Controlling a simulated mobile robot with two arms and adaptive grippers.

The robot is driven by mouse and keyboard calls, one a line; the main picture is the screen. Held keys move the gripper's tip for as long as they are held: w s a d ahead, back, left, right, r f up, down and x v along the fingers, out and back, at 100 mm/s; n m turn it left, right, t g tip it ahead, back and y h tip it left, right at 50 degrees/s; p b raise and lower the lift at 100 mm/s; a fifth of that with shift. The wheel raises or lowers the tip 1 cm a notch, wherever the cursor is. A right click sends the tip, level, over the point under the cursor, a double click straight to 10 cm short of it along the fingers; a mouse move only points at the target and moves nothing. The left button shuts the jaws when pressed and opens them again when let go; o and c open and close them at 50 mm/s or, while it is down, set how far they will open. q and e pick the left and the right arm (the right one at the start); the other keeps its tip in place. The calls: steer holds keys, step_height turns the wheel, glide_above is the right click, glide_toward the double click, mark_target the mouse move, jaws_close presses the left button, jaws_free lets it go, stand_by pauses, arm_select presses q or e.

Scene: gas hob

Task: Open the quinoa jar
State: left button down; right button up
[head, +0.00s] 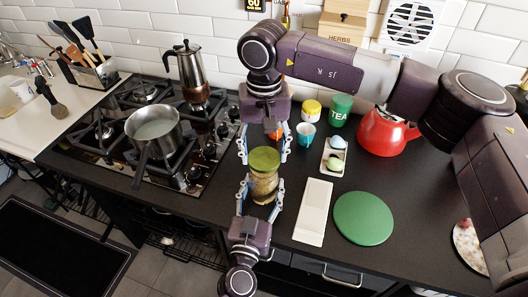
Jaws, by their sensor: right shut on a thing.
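The quinoa jar (264,186) is clear glass with pale grainy contents and a green lid (264,158). It is upright near the front edge of the counter; whether its base touches the counter is hard to tell. My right gripper (265,153) reaches in from behind and above, its fingers on either side of the lid, shut on it. My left gripper (263,184) comes from the front, its fingers close against both sides of the jar's body. The lid sits on the jar; any gap under it is too small to see.
A white board (313,212) and a round green mat (363,218) lie right of the jar. Behind are an egg tray (334,157), a teal cup (305,135), a green tea tin (341,109) and a red kettle (383,133). A gas hob with a saucepan (153,130) is left.

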mark_target(264, 158)
steer(key=shift+r, duration=2.05)
arm_select(q)
steer(key=c, duration=0.7)
jaws_free()
